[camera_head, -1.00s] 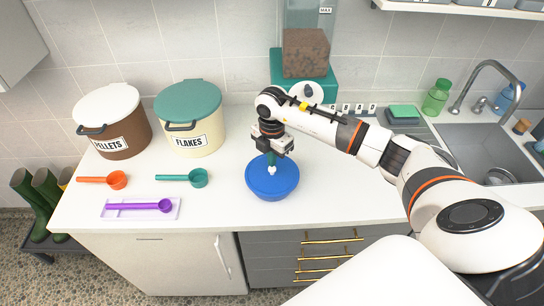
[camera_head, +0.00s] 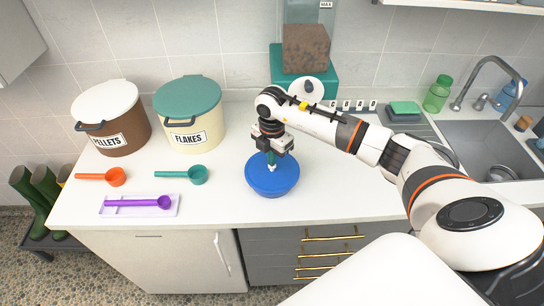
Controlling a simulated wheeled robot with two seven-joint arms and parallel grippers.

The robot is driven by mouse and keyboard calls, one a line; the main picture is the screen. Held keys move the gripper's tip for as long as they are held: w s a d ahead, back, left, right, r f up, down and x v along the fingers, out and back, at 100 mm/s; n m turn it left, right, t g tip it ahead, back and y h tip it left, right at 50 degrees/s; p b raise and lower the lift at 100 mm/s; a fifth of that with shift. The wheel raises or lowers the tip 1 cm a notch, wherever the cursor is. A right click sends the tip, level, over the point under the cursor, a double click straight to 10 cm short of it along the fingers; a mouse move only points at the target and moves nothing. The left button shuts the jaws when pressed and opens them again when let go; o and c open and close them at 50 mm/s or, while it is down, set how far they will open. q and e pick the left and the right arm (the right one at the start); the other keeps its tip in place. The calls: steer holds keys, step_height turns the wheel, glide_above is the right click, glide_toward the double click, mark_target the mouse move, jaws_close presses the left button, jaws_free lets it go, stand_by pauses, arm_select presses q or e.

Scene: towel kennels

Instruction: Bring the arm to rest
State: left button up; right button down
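My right arm (camera_head: 330,125) reaches in from the right over the counter. My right gripper (camera_head: 271,166) points down at a blue round bowl (camera_head: 284,185) at the middle front of the counter. Its fingertips are over the bowl. A narrow teal part and a small white tip show below the gripper body; I cannot tell whether the fingers are open or shut or hold something. My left gripper is not in view.
Orange (camera_head: 115,177), teal (camera_head: 196,175) and purple (camera_head: 163,202) scoops lie at left, the purple one on a pale tray (camera_head: 114,212). Pellets (camera_head: 125,125) and flakes (camera_head: 205,130) bins stand behind. A teal-based dispenser (camera_head: 325,88) is at the back, a sink (camera_head: 478,150) at right.

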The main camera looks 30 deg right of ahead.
step_height(320, 180, up, 7)
steer(key=p, duration=0.4)
steer(key=shift+p, duration=0.4)
steer(key=shift+f, duration=0.1)
stand_by(0.4)
